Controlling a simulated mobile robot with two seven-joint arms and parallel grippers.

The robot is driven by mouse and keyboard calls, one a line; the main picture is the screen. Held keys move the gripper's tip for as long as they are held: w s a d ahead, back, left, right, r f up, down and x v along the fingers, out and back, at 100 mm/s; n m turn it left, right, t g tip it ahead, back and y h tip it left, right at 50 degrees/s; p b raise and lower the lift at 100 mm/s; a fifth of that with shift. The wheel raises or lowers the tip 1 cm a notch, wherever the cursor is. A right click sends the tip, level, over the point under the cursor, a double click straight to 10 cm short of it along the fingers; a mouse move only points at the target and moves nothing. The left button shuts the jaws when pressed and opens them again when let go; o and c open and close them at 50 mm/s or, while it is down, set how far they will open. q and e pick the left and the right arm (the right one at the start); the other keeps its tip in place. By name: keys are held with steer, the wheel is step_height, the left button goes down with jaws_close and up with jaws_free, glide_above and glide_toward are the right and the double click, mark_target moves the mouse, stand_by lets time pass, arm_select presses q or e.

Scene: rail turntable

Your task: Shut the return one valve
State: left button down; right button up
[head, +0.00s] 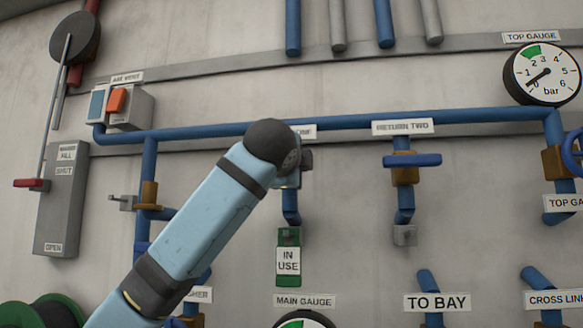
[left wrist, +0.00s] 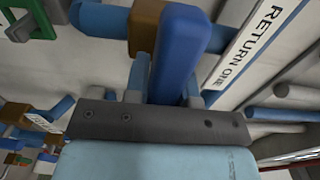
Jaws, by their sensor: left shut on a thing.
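The return one valve has a blue handle (left wrist: 182,50) on a brown body (left wrist: 143,27), seen in the left wrist view. The RETURN ONE label (left wrist: 258,35) is beside it there. My left gripper (left wrist: 166,78) is shut on the blue handle, with a finger on each side. In the head view my left arm covers most of this valve and its label; only the end of the label (head: 305,131) shows. A little of my left gripper (head: 289,178) shows past the wrist. The handle's angle to its pipe is hard to tell. My right gripper is not in view.
The return two valve (head: 412,160) is to the right, its blue handle across its pipe. A green IN USE tag (head: 288,260) hangs below return one. A blue pipe (head: 340,122) runs along the wall. A pressure gauge (head: 543,74) is upper right.

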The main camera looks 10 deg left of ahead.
arm_select(q)
steer(key=c, duration=1)
jaws_free()
steer(key=shift+o, duration=0.2)
steer(key=shift+s, duration=0.15)
steer(key=s+b, duration=0.3)
steer(key=s, duration=1)
steer(key=shift+s+b, duration=0.3)
steer(key=shift+b, duration=0.1)
